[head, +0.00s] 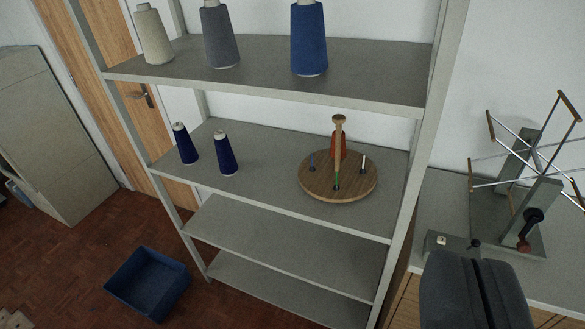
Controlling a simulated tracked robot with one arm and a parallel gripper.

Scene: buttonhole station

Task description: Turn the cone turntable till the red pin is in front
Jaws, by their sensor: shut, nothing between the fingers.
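The cone turntable (318,187) is a round wooden disc on the middle shelf, near its right end. A wooden post (338,135) stands upright at its centre. A green pin (337,179) is at the front of the disc, a white pin (363,161) at the right, and a dark bluish pin (312,160) at the left. A red-orange cone (344,146) stands at the back, partly hidden by the post; I cannot make out a separate red pin there. My gripper (474,262) is at the lower right, shut and empty, well apart from the turntable.
Two navy cones (225,155) stand left on the middle shelf. The upper shelf (260,62) holds beige, grey and blue cones. A shelf upright (413,150) stands between turntable and my gripper's side. A winder (522,195) sits on the right bench. A blue bin (148,285) is on the floor.

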